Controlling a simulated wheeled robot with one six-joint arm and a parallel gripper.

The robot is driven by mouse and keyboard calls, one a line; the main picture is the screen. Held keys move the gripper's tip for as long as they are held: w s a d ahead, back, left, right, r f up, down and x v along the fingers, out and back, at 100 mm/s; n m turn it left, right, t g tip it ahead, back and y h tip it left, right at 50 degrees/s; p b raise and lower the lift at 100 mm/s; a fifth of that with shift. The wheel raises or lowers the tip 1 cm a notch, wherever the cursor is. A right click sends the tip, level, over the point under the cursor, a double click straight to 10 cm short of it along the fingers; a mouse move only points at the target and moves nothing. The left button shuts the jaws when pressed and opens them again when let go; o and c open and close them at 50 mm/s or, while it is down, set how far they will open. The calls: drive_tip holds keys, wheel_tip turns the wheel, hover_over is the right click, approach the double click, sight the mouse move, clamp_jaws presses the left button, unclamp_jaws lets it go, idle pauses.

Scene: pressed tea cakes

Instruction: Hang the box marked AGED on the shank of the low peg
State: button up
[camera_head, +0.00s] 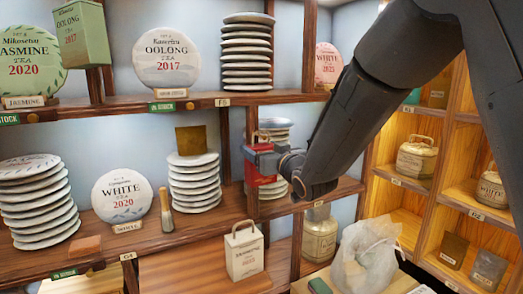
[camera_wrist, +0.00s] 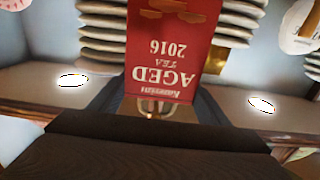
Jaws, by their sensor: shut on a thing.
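The red box marked AGED, TEA and 2016 (camera_head: 262,174) is in front of a post on the middle shelf. In the wrist view the red box (camera_wrist: 172,45) appears upside down, with its pale metal handle (camera_wrist: 158,107) between the jaws. My gripper (camera_head: 268,150) is shut on the box at its handle end, and the box hangs below it. I cannot pick out the low peg in either view. A white box marked WHITE (camera_head: 243,254) is below the shelf edge; I cannot tell whether it hangs or stands.
Stacks of pale tea cakes (camera_head: 194,182) fill the shelves, one (camera_head: 274,130) close behind the red box. A green OOLONG box (camera_head: 82,35) is at the upper left post. Right are lit cubbies with tins (camera_head: 416,158); a plastic bag (camera_head: 365,258) lies below.

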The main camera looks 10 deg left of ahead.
drive_tip(key=o, duration=1.2)
